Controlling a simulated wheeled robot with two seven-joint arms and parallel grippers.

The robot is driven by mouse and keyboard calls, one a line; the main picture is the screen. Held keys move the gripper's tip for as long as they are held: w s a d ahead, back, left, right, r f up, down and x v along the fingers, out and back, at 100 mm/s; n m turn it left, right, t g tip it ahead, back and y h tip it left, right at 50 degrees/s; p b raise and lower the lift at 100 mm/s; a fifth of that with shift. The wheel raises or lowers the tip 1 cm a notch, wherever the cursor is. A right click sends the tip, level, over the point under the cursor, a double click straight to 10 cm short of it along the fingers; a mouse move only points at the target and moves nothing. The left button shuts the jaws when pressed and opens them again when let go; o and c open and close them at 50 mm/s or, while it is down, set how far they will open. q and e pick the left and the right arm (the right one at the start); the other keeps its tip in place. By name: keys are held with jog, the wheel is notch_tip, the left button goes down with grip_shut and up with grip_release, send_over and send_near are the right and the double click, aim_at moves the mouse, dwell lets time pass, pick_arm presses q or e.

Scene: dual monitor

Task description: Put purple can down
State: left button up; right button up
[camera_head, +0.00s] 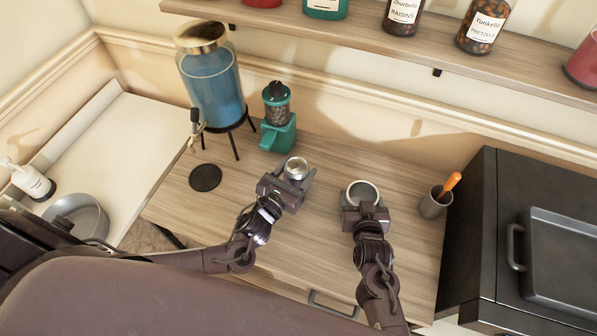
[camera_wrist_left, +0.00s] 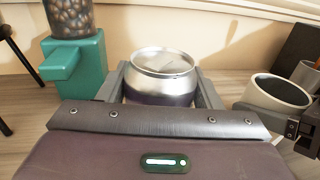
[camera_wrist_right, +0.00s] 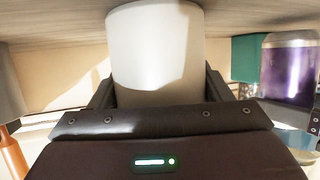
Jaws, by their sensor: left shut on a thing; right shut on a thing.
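The purple can (camera_head: 297,167) has a silver top and is upright between the fingers of my left gripper (camera_head: 288,182), which is shut on it. In the left wrist view the can (camera_wrist_left: 165,72) shows its silver lid and a strip of purple side; its base is hidden, so I cannot tell whether it touches the counter. My right gripper (camera_head: 364,203) is shut on a white cup (camera_head: 362,190) with a dark inside. The cup (camera_wrist_right: 157,50) fills the middle of the right wrist view, where the can's purple side (camera_wrist_right: 290,75) shows at the right.
Behind the can stand a teal dispenser (camera_head: 278,135) and a blue drink jar (camera_head: 213,85) on a black stand. A dark round coaster (camera_head: 205,177) lies left. A grey cup (camera_head: 433,205) with an orange-handled tool and a black oven (camera_head: 485,235) are right. Some wooden counter (camera_head: 320,235) is bare.

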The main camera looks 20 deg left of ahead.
pick_arm(q)
jog(key=shift+f, duration=0.55)
jog(key=o, duration=1.3)
jog(key=shift+f, duration=0.2)
